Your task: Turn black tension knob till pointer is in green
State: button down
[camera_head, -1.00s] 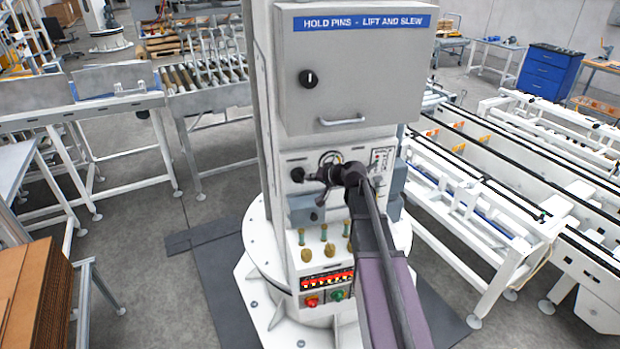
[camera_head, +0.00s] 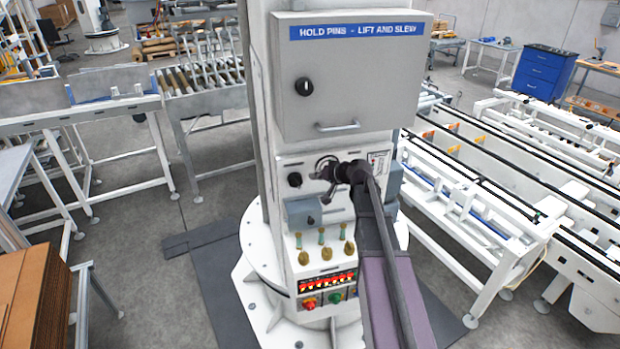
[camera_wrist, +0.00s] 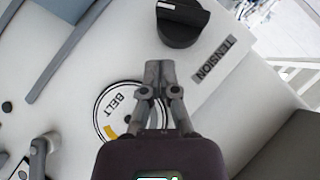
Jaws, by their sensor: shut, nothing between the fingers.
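The black tension knob (camera_wrist: 182,22) is at the top of the wrist view, beside the TENSION label (camera_wrist: 213,60). It also shows on the panel in the head view (camera_head: 294,180). My gripper (camera_wrist: 158,72) is shut and empty, its fingertips pointing toward the knob in the picture with a gap between. The round BELT gauge (camera_wrist: 122,98) lies partly behind my gripper in the wrist view. A yellow arc shows on its dial; the pointer and any green zone cannot be made out. In the head view the gauge is partly covered by my arm.
A grey cabinet (camera_head: 350,80) with a handle overhangs the panel. Below are a small grey box (camera_head: 304,212), several brass-coloured knobs (camera_head: 326,253) and red (camera_head: 309,302) and green (camera_head: 336,297) buttons. Conveyors (camera_head: 500,190) stand to the right.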

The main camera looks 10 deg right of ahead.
jog(key=d+f+p+v, duration=0.1)
jog(key=p+v, duration=0.2)
jog(key=v, duration=0.7)
jog(key=shift+d, duration=0.45)
jog(key=shift+f, duration=0.1)
jog(key=c, duration=0.8)
grip_release()
jog(key=o, duration=0.7)
jog(key=shift+w+a+f+g, duration=0.2)
jog(key=shift+a+g, duration=0.1)
jog(key=shift+a, duration=0.3)
jog(key=shift+o, duration=0.5)
jog(key=a+f+n+g+h+p, duration=0.2)
jog(key=a+f+g+h, duration=0.1)
jog(key=a, duration=0.4)
jog(key=shift+w+n+p, duration=0.3)
jog(key=shift+w+p, duration=0.05)
jog(key=w+a+r+n+h+p, duration=0.1)
jog(key=a+r+n+h+p, duration=0.1)
jog(key=a+h, duration=0.3)
jog(key=w+a+r+n+h+p, duration=0.1)
jog(key=a+r+n+h+p, duration=0.1)
jog(key=a+r+h, duration=0.3)
jog(key=shift+w+a+r+g+h+p, duration=0.15)
jog(key=shift+a+r+g+h+p, duration=0.15)
jog(key=shift+a+h+p, duration=0.65)
jog(key=shift+a+f+y+b, duration=0.15)
jog(key=shift+a+y+b, duration=0.15)
jog(key=shift+y, duration=0.05)
